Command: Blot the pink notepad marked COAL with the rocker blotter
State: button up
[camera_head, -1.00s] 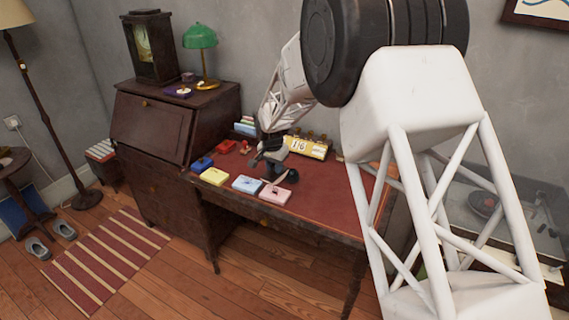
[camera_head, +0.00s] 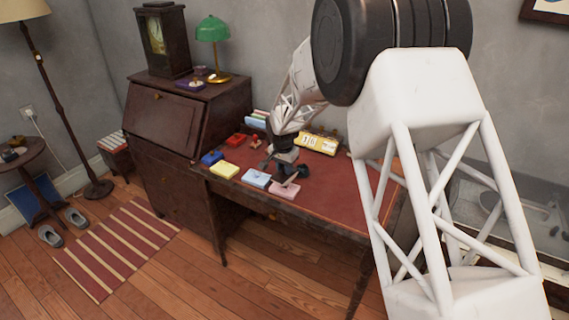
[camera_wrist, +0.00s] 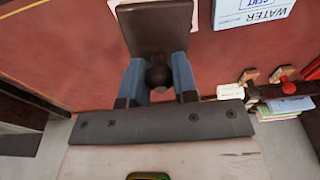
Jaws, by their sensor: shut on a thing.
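The pink notepad (camera_head: 284,191) lies near the front edge of the desk. My gripper (camera_head: 284,165) is above and just behind it. In the wrist view my gripper (camera_wrist: 158,82) is shut on the round dark knob of the rocker blotter (camera_wrist: 152,30), between its blue fingers. The blotter's brown board overlaps a pale notepad edge (camera_wrist: 194,12). I cannot tell whether the board touches the paper. The word on the pink notepad is not readable here.
A light blue notepad (camera_head: 256,179), marked WATER in the wrist view (camera_wrist: 252,10), lies left of the pink one. A yellow notepad (camera_head: 224,170) is farther left. The desk's right part is clear.

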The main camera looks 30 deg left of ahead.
aim_at(284, 173)
jog(key=shift+f, duration=1.5)
jog(key=shift+f, duration=0.45)
dwell(0.7)
jog(key=shift+s, duration=0.1)
jog(key=shift+s+t, duration=0.55)
jog(key=shift+t, duration=0.65)
jog(key=shift+w, duration=0.15)
jog(key=shift+w+g, duration=0.5)
jog(key=shift+g, duration=0.7)
jog(key=shift+w+g, duration=0.25)
jog(key=shift+g, duration=0.05)
jog(key=shift+w+d+g, duration=0.1)
jog(key=shift+w+g, duration=0.35)
jog(key=shift+g, duration=0.35)
